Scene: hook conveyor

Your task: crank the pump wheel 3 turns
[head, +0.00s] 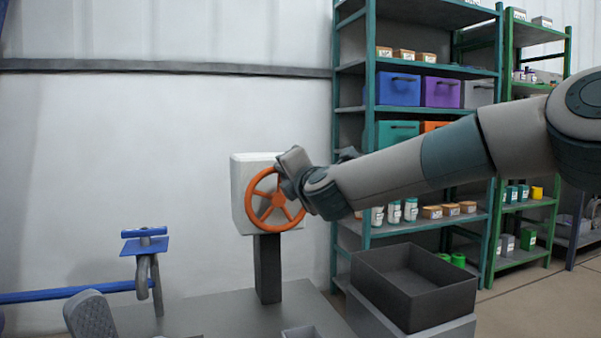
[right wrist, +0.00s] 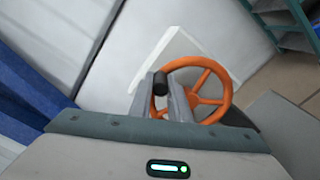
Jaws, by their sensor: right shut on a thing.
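The pump wheel (head: 261,209) is an orange spoked wheel on the front of a white box (head: 242,200), which stands on a dark post. My right arm reaches in from the right, and my right gripper (head: 292,172) is at the wheel's upper right rim. In the right wrist view the wheel (right wrist: 226,97) shows beyond the fingers. There my right gripper (right wrist: 161,88) is shut on the wheel's dark handle knob (right wrist: 161,77), at the rim's left side. The fingers hide part of the rim.
A grey table (head: 215,312) bears the post. A blue clamp-like fixture (head: 145,245) stands to the left. A dark open bin (head: 435,302) is at the right. Teal shelves (head: 369,120) with boxes stand behind my arm. The wall left of the wheel is bare.

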